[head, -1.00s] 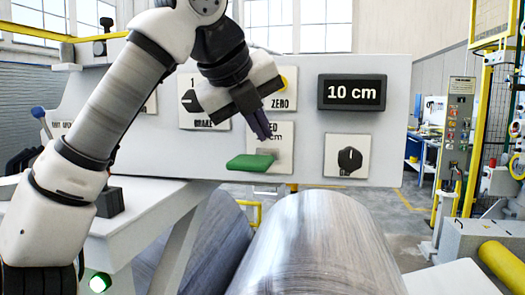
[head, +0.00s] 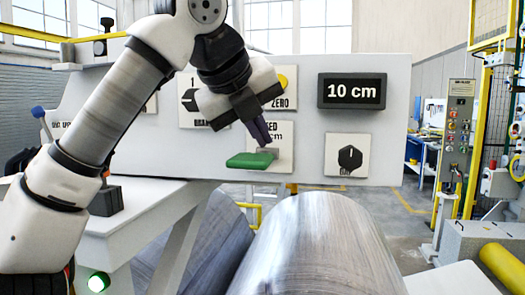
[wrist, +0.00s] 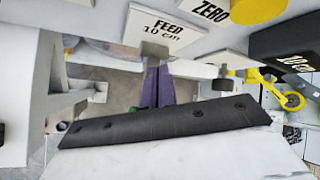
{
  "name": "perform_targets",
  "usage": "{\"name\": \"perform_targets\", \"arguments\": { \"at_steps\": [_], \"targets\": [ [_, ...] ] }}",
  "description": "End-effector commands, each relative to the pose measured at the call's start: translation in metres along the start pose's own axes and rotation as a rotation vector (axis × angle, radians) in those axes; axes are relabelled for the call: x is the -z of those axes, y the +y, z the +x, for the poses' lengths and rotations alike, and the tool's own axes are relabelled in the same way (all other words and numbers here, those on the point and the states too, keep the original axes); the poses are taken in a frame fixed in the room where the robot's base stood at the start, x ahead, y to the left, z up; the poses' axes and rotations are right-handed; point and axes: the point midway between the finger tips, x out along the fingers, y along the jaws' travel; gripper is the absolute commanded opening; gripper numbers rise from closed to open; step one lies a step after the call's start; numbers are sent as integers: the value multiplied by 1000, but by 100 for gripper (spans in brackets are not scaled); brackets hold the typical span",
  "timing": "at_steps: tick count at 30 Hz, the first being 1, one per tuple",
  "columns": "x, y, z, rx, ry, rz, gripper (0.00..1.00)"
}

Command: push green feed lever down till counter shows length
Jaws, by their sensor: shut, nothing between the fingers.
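The green feed lever (head: 250,160) sticks out from the FEED 10 cm plate (head: 283,168) on the white panel. The counter (head: 352,92) reads 10 cm. My gripper (head: 266,143) is shut and empty, its dark purple fingers pointing down just above the lever's panel-side end. I cannot tell whether the fingertips touch it. In the wrist view the shut fingers (wrist: 157,88) are below the FEED plate (wrist: 163,29), and the lever is not clearly visible. My gripper covers part of the plate in the head view.
A yellow ZERO button (head: 288,79), a BRAKE knob (head: 190,100) and a black dial (head: 349,158) sit on the same panel around the lever. A large metallic roll (head: 315,245) lies below. Free space is in front of the panel's right side.

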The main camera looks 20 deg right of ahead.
Motion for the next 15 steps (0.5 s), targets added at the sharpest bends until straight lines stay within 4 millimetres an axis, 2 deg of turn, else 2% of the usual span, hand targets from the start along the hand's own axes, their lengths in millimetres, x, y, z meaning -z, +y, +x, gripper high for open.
{"name": "perform_targets", "arguments": {
  "at_steps": [15],
  "targets": [
    [3,4,5,-1,-1,0,0]
  ]
}}
